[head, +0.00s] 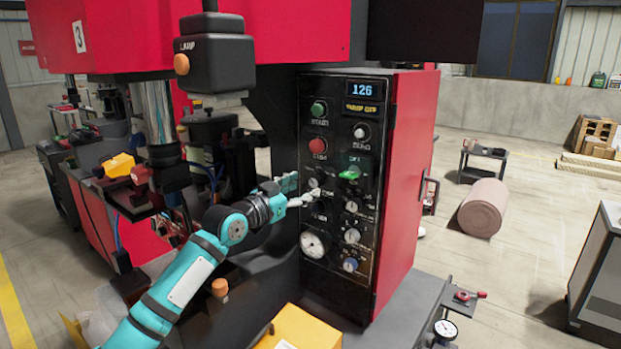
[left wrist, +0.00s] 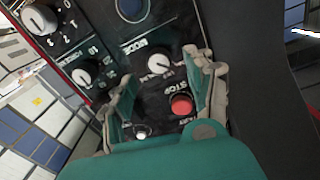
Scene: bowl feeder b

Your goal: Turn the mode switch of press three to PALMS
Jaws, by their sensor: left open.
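Press three (head: 215,27) is red, with a "3" plate at its upper left. Its black control panel (head: 345,110) faces me in the head view. In the left wrist view the mode switch (left wrist: 160,63) is a white round knob under the word MODE; the small position labels beside it are too blurred to read. My left gripper (head: 299,191) is open and empty at the panel's left side. In the left wrist view, its fingers (left wrist: 162,90) stand apart, with the knob showing between and just beyond their tips. Contact cannot be told. My right gripper is not in view.
More white knobs (left wrist: 83,78) sit nearby. The head view shows a green lever switch (head: 350,173), a gauge (head: 313,244) and a yellow box (head: 300,330) below the panel.

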